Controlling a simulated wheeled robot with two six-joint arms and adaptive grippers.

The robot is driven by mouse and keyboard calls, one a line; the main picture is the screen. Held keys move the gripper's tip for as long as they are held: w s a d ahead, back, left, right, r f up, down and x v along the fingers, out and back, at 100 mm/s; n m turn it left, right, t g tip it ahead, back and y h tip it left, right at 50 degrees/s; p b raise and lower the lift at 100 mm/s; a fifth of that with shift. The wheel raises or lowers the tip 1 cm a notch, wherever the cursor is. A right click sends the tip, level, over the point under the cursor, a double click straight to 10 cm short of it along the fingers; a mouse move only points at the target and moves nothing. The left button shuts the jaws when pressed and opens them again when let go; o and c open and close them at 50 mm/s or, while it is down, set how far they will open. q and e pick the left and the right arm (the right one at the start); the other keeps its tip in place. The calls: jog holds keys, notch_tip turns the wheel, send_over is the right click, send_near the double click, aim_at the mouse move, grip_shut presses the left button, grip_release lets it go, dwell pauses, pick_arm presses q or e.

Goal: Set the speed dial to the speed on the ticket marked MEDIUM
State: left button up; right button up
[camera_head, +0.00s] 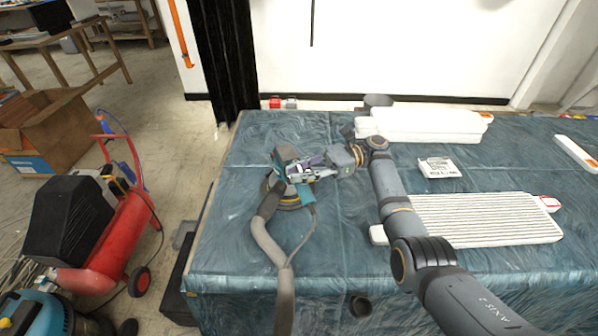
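A sander (290,192) with a dark and teal body and a thick grey hose lies on the left part of the covered table. My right gripper (314,172) is at the sander's top right side, against or just above it. The view is too small to tell whether its fingers are open or shut, or whether they touch. I cannot make out the speed dial. A small white card or pack with dark print (438,167) lies right of my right arm. Its words are not readable, so I cannot tell whether it is the ticket marked MEDIUM. My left gripper is not in view.
The table (340,255) is covered with blue plastic sheet. A ribbed white panel (490,218) with a red-and-white tag (549,203) lies at the right, and stacked white panels (425,124) lie at the back. A red compressor (115,235) stands on the floor at the left.

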aim_at(299, 171)
jog(key=o, duration=0.3)
notch_tip(299, 171, up, 10)
dwell(0.4)
jog(key=shift+o, duration=0.2)
